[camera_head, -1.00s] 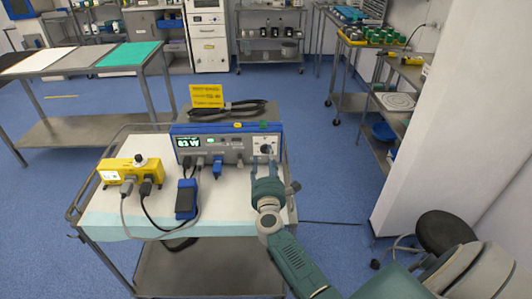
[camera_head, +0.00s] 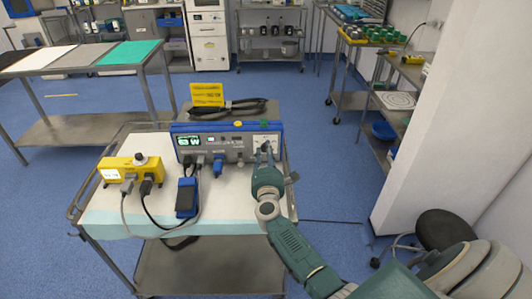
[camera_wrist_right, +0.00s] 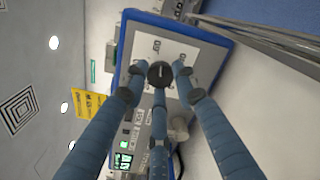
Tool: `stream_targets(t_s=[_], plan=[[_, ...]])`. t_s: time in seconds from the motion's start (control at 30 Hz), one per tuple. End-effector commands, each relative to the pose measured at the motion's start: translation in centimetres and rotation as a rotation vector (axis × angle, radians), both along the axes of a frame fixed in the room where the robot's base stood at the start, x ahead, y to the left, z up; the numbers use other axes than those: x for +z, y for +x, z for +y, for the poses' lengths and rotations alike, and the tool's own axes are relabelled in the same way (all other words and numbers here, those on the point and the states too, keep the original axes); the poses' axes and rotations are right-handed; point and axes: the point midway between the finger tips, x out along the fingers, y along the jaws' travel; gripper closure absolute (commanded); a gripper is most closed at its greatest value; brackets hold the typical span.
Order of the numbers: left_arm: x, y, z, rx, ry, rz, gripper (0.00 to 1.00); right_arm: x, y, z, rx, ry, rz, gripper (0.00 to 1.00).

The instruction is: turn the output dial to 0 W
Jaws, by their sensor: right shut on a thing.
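The blue-edged generator unit (camera_head: 228,128) stands on the cart. Its green display (camera_head: 188,142) shows what looks like a single digit before W, possibly 6; it is small and hard to read. The black output dial (camera_head: 265,147) is at the right end of the front panel; in the right wrist view the dial (camera_wrist_right: 161,74) shows round and dark on a white plate. My right gripper (camera_head: 264,157) is shut on the dial, its fingers around the knob. The fingers (camera_wrist_right: 160,84) also show in the wrist view. My left gripper is not in view.
A yellow sign (camera_head: 207,94) and coiled black cable (camera_head: 230,107) are behind the unit. A white pillar (camera_head: 445,130) stands right.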

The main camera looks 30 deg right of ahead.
Motion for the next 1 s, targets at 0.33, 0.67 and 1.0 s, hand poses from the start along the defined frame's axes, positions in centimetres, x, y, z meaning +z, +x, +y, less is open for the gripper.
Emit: stream_targets(t_s=[0.33, 0.67, 1.0], plan=[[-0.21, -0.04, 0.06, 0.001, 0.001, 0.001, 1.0, 0.13, -0.06, -0.24, -0.005, -0.105, 0.061, 0.99], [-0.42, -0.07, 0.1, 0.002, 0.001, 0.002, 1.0, 0.24, -0.03, -0.21, -0.007, -0.349, 0.211, 0.99], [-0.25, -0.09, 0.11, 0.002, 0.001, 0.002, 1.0, 0.42, 0.03, -0.21, -0.008, -0.626, 0.38, 0.99]])
